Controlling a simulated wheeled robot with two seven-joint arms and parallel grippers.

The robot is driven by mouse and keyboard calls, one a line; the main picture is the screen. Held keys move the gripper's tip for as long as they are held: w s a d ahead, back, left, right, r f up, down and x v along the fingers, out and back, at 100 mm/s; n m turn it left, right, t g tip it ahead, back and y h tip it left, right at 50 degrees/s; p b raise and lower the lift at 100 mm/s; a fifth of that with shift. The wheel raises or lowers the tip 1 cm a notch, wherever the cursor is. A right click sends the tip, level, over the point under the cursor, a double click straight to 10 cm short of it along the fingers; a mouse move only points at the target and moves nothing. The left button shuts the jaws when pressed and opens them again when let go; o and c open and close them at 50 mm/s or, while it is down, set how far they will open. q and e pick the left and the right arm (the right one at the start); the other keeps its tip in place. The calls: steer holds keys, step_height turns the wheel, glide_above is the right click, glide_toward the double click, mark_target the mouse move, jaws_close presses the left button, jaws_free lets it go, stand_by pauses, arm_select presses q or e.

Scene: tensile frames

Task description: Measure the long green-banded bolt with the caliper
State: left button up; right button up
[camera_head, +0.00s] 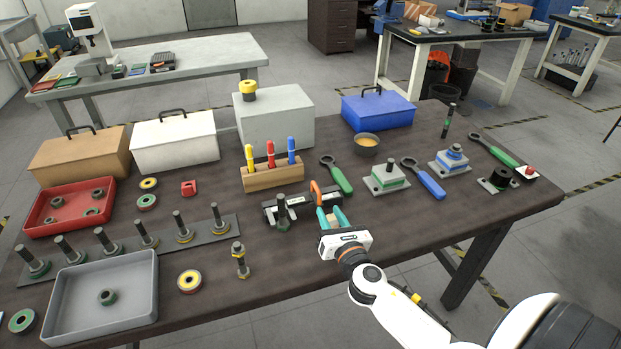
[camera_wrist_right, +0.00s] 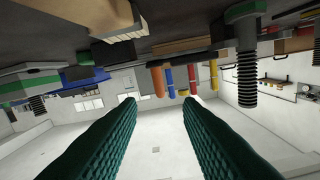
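The caliper (camera_head: 301,201) appears to be the dark and silver tool with an orange grip (camera_head: 317,191), low on the table's middle. An upright dark bolt (camera_head: 282,210) with a green base stands at its left end, close to the silver jaws; whether it touches them I cannot tell. This bolt also shows upside down in the right wrist view (camera_wrist_right: 246,70). Another tall bolt (camera_head: 447,121) with a green band stands at the far right. My right gripper (camera_head: 332,217) is open, its teal fingers apart just in front of the orange grip, with nothing clearly between them. My left gripper is out of view.
A plate (camera_head: 127,246) with several upright bolts and a grey tray (camera_head: 150,297) are at left. A screwdriver block (camera_head: 273,178) stands behind the caliper.

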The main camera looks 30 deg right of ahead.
mark_target(320, 196)
steer(key=shift+w+d+r, duration=0.1)
steer(key=shift+w+r, duration=0.05)
steer(key=shift+w, duration=0.25)
steer(key=x, duration=0.4)
steer(key=shift+w+r, duration=0.15)
steer(key=shift+w, duration=0.05)
steer(key=x, duration=0.4)
steer(key=shift+w, duration=0.2)
steer(key=shift+x, duration=0.85)
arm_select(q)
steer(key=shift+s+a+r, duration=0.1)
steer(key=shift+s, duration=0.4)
